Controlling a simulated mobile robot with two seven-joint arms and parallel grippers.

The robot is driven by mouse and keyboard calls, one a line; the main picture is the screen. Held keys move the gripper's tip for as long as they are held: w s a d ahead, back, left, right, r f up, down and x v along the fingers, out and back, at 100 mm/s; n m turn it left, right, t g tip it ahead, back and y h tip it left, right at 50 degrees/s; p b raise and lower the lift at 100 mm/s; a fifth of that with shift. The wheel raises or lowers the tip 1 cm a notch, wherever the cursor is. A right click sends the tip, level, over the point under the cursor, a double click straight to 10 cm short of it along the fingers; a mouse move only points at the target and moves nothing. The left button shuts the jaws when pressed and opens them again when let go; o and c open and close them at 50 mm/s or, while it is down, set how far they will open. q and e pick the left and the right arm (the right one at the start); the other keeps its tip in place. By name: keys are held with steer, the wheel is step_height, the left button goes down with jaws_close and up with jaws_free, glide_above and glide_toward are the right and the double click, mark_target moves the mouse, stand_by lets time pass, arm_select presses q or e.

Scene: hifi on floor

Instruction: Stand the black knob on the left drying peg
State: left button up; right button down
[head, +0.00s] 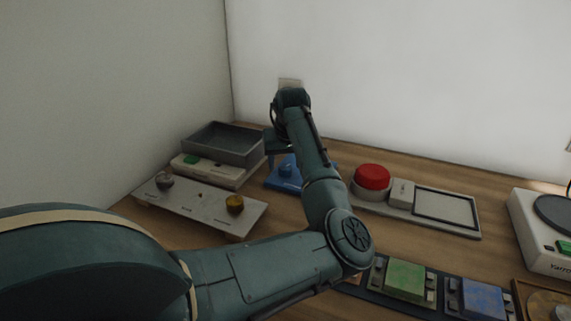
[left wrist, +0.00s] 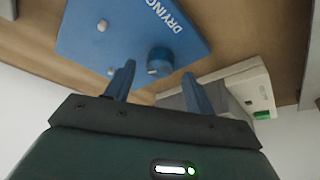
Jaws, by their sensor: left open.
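The blue drying board (head: 273,186) lies behind the pale knob plate; the left wrist view shows its "DRYING" lettering (left wrist: 165,14). A dark blue knob (left wrist: 159,57) stands on the board and also shows in the head view (head: 288,169). Two bare pale pegs, one (left wrist: 102,25) and another (left wrist: 111,71), show on the board. My left gripper (left wrist: 159,70) is open above the board, its fingertips spread to either side of the blue knob in the picture; contact cannot be told. In the head view my left gripper (head: 279,146) partly hides the board. I cannot make out a black knob.
A red button (head: 372,177) and a framed panel (head: 445,205) are to the right. Green (head: 405,279) and blue (head: 483,298) blocks are in front.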

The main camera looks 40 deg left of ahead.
arm_select(q)
steer(key=v, duration=1.1)
steer(key=shift+p, duration=0.35)
steer(key=shift+f, duration=0.1)
